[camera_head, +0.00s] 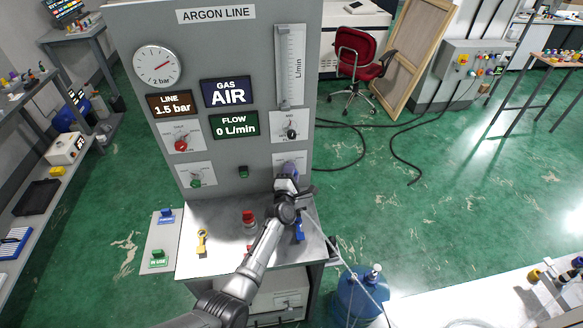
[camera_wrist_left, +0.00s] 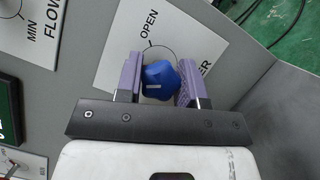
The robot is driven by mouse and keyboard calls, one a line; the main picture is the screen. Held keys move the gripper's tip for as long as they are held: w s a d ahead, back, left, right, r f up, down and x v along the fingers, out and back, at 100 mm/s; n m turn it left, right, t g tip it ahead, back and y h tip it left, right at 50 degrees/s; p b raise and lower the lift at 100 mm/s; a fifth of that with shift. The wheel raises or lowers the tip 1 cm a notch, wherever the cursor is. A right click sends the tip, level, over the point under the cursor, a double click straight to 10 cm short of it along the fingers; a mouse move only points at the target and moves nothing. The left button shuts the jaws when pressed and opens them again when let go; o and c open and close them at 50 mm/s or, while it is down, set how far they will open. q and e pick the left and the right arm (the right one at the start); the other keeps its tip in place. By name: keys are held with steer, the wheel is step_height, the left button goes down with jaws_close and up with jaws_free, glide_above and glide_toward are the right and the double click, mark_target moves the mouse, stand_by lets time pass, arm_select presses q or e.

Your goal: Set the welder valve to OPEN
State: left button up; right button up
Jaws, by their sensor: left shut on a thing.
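The welder valve's blue lobed knob (camera_wrist_left: 161,80) sits on a white plate (camera_wrist_left: 122,50) in the left wrist view. The word OPEN shows on the plate above the knob, and a label ending in "ER" is partly hidden at the right. My left gripper (camera_wrist_left: 160,84) has its purple fingers on both sides of the knob and is shut on it. In the head view, my left gripper (camera_head: 287,172) is at the lower right plate (camera_head: 290,157) of the ARGON LINE panel and hides the knob. I cannot tell exactly where the knob points. My right gripper is not in view.
The grey panel (camera_head: 229,50) also bears a red knob (camera_head: 181,145), a black knob (camera_head: 291,133) and a green knob (camera_head: 196,182). Displays read AIR, 1.5 bar and 0 L/min. A yellow tool (camera_head: 202,242), a red object (camera_head: 249,218) and a blue object (camera_head: 299,228) lie on the ledge below.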

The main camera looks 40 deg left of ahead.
arm_select(q)
steer(key=m+g+p, duration=0.1)
steer(key=m+p, duration=0.1)
steer(key=p, duration=0.1)
steer(key=m+g+p, duration=0.1)
steer(key=m+p, duration=0.2)
steer(key=p, duration=0.1)
steer(key=m+g+h+p, duration=0.1)
steer(key=m+p, duration=0.2)
steer(key=shift+r, duration=0.35)
steer(key=m+g+p, duration=0.1)
steer(key=m+p, duration=0.1)
steer(key=shift+f+m+g+p, duration=0.15)
steer(key=shift+m+g+p, duration=0.15)
steer(key=shift+f+m+g+p, duration=0.1)
steer(key=shift+m+g+p, duration=0.3)
steer(key=shift+m+p, duration=0.25)
steer(key=o, duration=0.9)
steer(key=shift+f, duration=0.1)
